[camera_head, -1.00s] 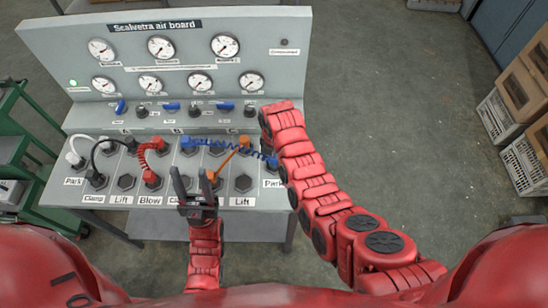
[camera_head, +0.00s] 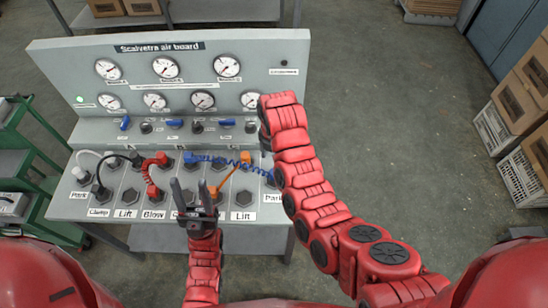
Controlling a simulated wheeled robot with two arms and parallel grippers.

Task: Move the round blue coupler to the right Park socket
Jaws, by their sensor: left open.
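A blue coupler (camera_head: 190,159) sits in the back row of sockets, and a coiled blue hose (camera_head: 228,161) runs right from it. The hose's other blue end (camera_head: 271,179) is by the right Park label (camera_head: 273,197), partly hidden by my right arm; I cannot tell which end is round. My left gripper (camera_head: 190,190) is open and empty, fingers pointing up the picture, in front of the middle sockets. It covers part of the front row and a label. My right gripper is not visible; only its arm shows, reaching over the board's right side.
Blue-handled valves and gauges stand behind. A green cart (camera_head: 18,135) is at left. Crates (camera_head: 505,120) stand far right; the floor between is clear.

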